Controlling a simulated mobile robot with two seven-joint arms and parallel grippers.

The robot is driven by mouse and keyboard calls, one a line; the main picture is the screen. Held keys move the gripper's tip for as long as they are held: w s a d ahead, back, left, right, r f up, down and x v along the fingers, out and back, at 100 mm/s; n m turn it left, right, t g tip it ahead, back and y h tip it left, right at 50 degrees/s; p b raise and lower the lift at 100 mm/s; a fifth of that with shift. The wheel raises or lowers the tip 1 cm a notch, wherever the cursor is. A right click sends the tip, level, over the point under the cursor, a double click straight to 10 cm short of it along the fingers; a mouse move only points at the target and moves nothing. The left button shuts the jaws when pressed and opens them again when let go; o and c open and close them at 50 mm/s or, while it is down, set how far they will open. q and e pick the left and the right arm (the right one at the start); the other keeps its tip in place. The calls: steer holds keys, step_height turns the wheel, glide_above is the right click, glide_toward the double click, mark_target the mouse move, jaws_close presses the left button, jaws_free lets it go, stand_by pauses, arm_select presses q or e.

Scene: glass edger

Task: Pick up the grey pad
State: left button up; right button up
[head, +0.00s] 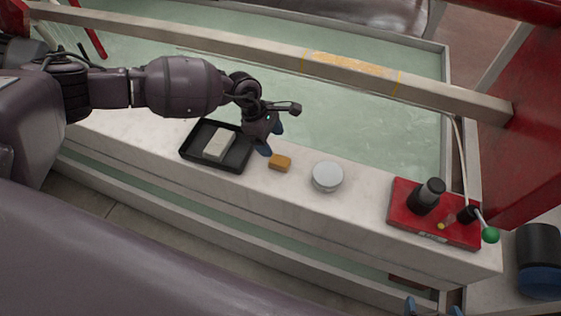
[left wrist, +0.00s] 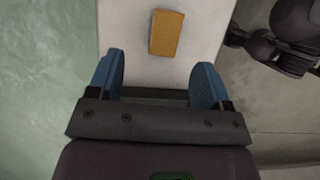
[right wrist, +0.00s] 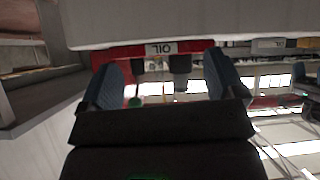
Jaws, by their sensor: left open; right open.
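The grey pad (head: 219,144) is a pale grey block lying in a shallow black tray (head: 187,157) on the pale ledge, left of centre in the head view. My left gripper (head: 271,140) is over the ledge just right of the tray, fingers down, open and empty. In the left wrist view its fingers (left wrist: 160,82) are apart, and I cannot make out the pad there. My right gripper (head: 436,308) shows only its blue tips at the bottom edge of the head view. In the right wrist view its fingers (right wrist: 162,80) are apart with nothing gripped.
An orange block (head: 280,163) sits close to my left gripper, also seen in the left wrist view (left wrist: 167,32). A white round tin (head: 327,175) and a red base (head: 403,199) with dark cylinders stand farther right. A long beam (head: 270,47) crosses behind over greenish water.

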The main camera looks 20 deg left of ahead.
mark_target(279, 159)
arm_select(q)
steer(key=shift+x, duration=0.85)
steer(key=shift+s+d+f, duration=0.2)
steer(key=shift+f, duration=0.4)
steer(key=x, duration=0.2)
steer(key=b+x, duration=0.1)
steer(key=shift+s+f, duration=0.25)
steer(key=shift+d+f, duration=0.15)
steer(key=shift+f, duration=0.2)
steer(key=shift+c, duration=1.2)
steer(key=c, duration=0.7)
steer(key=shift+c, duration=0.3)
